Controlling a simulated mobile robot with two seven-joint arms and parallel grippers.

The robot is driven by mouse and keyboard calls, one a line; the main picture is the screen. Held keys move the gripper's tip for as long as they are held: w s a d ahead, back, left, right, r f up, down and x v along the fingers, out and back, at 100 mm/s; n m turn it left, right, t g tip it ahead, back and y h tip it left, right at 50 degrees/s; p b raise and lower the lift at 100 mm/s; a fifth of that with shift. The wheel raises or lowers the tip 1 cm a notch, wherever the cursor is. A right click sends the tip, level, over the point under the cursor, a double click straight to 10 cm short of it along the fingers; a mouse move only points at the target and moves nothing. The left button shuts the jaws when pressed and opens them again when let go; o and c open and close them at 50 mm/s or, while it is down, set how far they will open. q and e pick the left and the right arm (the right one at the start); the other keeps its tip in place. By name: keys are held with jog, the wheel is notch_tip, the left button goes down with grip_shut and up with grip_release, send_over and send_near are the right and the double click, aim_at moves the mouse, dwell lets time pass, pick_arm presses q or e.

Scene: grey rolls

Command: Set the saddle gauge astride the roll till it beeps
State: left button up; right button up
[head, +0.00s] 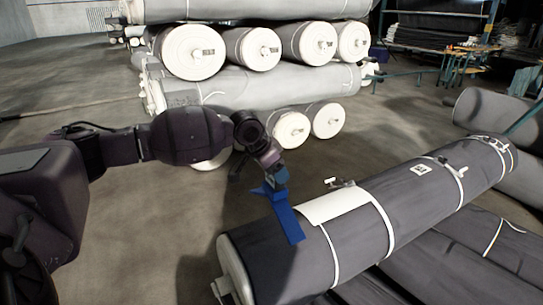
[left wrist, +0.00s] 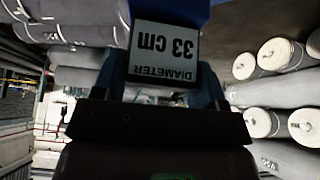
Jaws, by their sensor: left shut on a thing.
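The saddle gauge (head: 287,217) is blue, and my left gripper (head: 270,174) is shut on it. In the head view its blue leg overlaps the upper side of the grey roll (head: 345,240), near the roll's white-capped left end. I cannot tell whether it touches the roll or sits fully astride; its far side is hidden. In the left wrist view the gauge's display (left wrist: 162,52) appears upside down and reads DIAMETER 33 cm. My right gripper is not in view.
The roll has white straps, a pale sheet (head: 335,206) and a small label (head: 421,170). More dark rolls (head: 430,265) lie beside it at lower right. Stacked rolls with white end caps (head: 192,52) stand behind. Bare concrete floor (head: 140,230) is free at left.

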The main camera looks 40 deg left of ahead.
pick_arm(q)
notch_tip(320, 180, down, 2)
jog(key=shift+w+a, duration=0.1)
jog(key=shift+w, duration=0.05)
jog(key=shift+w+a+r, duration=0.1)
jog(key=shift+w+a, duration=0.2)
jog(key=shift+a, duration=0.45)
